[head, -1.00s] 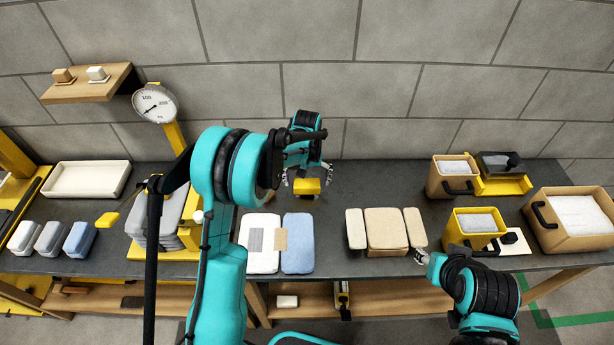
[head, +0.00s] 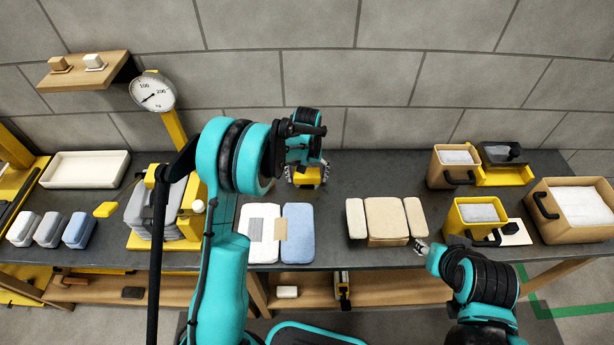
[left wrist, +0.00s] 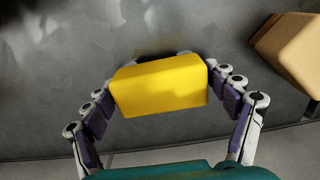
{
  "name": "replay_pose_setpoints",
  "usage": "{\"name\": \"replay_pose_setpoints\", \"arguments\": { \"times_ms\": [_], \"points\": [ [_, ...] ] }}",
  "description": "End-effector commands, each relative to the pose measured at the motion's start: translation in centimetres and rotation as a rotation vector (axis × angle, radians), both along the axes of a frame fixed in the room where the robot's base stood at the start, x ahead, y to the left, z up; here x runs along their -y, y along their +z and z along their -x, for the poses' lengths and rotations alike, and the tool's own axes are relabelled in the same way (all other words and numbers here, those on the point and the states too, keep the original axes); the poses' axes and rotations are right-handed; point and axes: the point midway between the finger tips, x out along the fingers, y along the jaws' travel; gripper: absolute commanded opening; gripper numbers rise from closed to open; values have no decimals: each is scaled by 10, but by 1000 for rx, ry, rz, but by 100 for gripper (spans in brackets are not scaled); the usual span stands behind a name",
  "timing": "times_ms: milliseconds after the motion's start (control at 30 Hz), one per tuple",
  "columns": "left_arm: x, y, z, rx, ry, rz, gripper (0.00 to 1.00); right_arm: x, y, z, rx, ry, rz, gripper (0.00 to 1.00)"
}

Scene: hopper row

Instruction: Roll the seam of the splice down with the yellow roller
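The yellow roller (head: 307,174) is at the back of the bench, in my left gripper's grasp area; its yellow block (left wrist: 160,86) fills the space between the fingers in the left wrist view. My left gripper (head: 308,176) has a finger close along each side; the block hides the fingertips, so I cannot tell whether they clamp it. The splice is a white pad (head: 262,250) and a blue pad (head: 299,247) side by side, with a tan strip (head: 280,229) across the seam and a grey patch (head: 256,229) on the white pad. My right gripper (head: 420,248) is near the front edge, its fingers too small to judge.
Tan pads (head: 385,217) lie right of the splice. A yellow bin (head: 474,213) and tan bins (head: 572,212) stand further right. A dial scale (head: 154,92), grey stack and small blocks are left. Bare bench lies between roller and splice. A tan block (left wrist: 290,50) shows in the wrist view.

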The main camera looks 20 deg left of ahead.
Motion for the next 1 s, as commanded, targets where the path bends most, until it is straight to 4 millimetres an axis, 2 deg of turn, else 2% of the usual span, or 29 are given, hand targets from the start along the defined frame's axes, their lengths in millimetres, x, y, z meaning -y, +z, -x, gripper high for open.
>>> {"name": "replay_pose_setpoints", "arguments": {
  "times_ms": [533,1000],
  "points": [
    [0,1,0,0,0,0,86,0,0,0,0,0,0,40],
    [0,11,0,0,0,0,86,0,5,0,0,0,0,40]
  ]
}}
